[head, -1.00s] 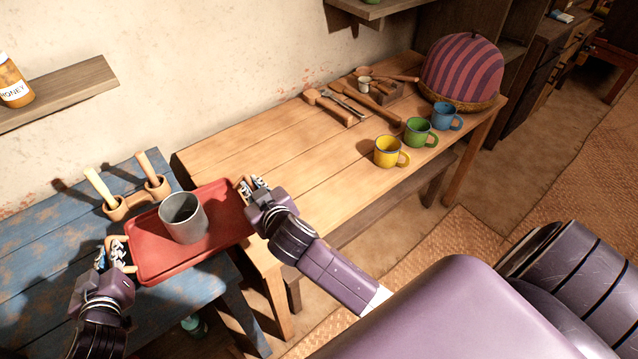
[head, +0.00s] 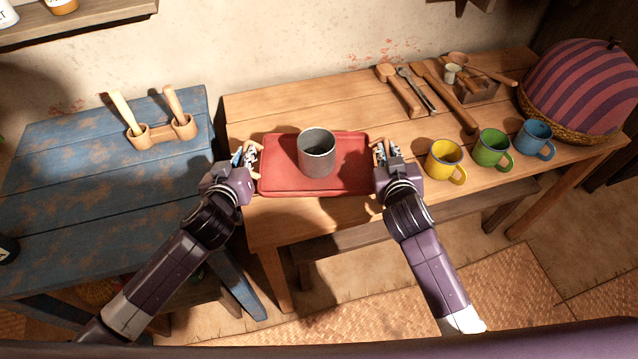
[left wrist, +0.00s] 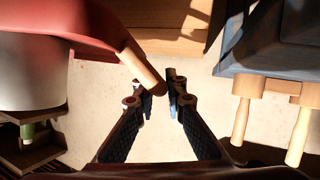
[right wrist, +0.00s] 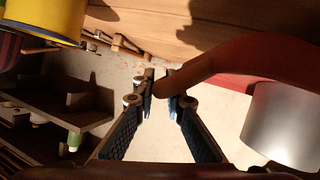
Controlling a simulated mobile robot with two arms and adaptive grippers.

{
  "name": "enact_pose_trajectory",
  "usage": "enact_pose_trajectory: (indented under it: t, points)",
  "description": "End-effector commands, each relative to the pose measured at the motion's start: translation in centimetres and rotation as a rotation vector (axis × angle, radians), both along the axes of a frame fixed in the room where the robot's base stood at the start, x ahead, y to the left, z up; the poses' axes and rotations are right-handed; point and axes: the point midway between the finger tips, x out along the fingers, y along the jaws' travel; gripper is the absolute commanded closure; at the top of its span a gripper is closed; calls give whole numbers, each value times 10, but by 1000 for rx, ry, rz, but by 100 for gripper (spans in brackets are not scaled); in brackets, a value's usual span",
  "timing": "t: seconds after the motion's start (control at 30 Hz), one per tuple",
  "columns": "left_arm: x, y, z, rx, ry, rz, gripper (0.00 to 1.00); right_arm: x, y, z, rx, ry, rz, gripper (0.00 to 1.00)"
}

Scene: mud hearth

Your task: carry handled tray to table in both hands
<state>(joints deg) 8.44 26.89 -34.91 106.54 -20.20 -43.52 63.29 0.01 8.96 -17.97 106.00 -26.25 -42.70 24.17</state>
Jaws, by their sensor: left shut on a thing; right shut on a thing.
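The red handled tray (head: 282,172) is over the left part of the bare wooden table (head: 285,108), with its near edge close to the table's front edge. I cannot tell whether it touches the tabletop. A grey metal cup (head: 317,158) stands upright on the tray. My left gripper (head: 248,156) is shut on the tray's left handle (left wrist: 140,68). My right gripper (head: 383,153) is shut on the right handle, which also shows between the fingers in the right wrist view (right wrist: 195,75). The fingers partly hide both handles in the head view.
A yellow mug (head: 444,160) stands just right of my right gripper, then green (head: 491,150) and blue (head: 535,141) mugs. Wooden utensils (head: 445,98) and a striped domed basket (head: 585,90) lie further along. The blue table (head: 70,180) at left bears a wooden holder (head: 160,133).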

Motion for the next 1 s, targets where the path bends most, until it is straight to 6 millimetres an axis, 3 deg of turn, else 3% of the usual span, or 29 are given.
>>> enact_pose_trajectory:
  t: [0.57,1.0]
  points:
    - [1,1,-6,1,-4,1,100,1,-1,-5,-1,-4,-2,100]
    - [1,1,-25,1,-4,1,100,1,-1,-25,-1,-4,-2,100]
